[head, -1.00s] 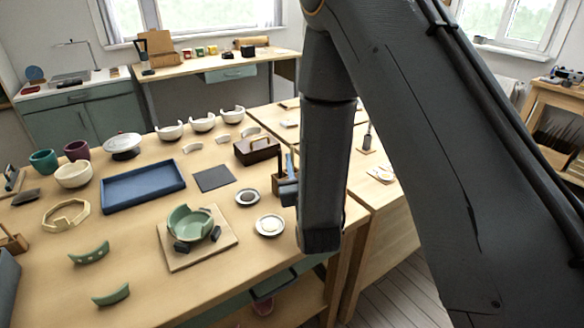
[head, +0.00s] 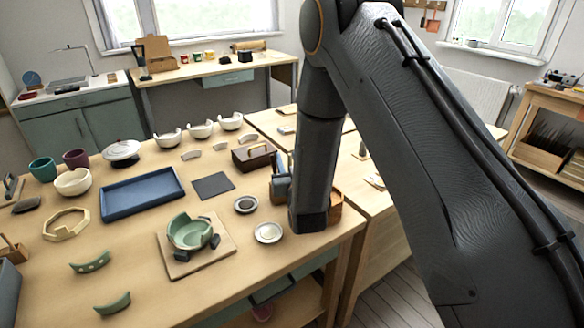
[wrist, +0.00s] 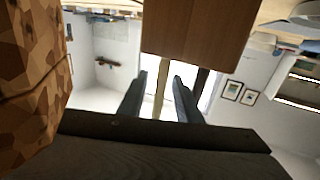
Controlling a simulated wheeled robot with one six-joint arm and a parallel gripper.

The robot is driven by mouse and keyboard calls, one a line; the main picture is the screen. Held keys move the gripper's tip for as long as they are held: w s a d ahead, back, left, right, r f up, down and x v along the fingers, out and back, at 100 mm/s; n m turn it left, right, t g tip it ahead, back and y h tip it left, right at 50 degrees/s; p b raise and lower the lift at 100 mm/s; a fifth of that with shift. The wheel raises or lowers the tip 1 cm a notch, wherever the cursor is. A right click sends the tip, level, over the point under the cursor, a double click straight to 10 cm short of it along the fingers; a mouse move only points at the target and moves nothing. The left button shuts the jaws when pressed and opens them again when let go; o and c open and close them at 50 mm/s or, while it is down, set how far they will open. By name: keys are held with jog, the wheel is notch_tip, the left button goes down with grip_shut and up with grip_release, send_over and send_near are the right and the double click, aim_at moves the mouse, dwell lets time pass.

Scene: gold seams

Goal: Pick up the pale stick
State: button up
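The pale stick (wrist: 161,88) shows in the wrist view as a thin light strip running out from the edge of a brown wooden holder (wrist: 195,30). My gripper (wrist: 160,77) is open, with one dark finger on each side of the stick and a visible gap to each. I cannot tell how deep between the fingers the stick lies. A dark stick (wrist: 200,80) stands just right of the right finger. In the head view my arm hides the stick and most of the wooden holder (head: 335,205), at the table's right side.
A brown patterned block (wrist: 30,70) is close at the left of the wrist view. In the head view, a brown toolbox (head: 253,158), a small dish (head: 268,232) and a green broken bowl (head: 192,232) on a board stand left of my arm.

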jog(key=shift+w+a, duration=0.1)
jog(key=shift+w, duration=0.6)
grip_shut()
jog(key=shift+r, duration=0.1)
notch_tip(320, 180, up, 10)
jog(key=b, duration=0.1)
jog(key=shift+f+b, duration=0.2)
jog(key=shift+b, duration=0.15)
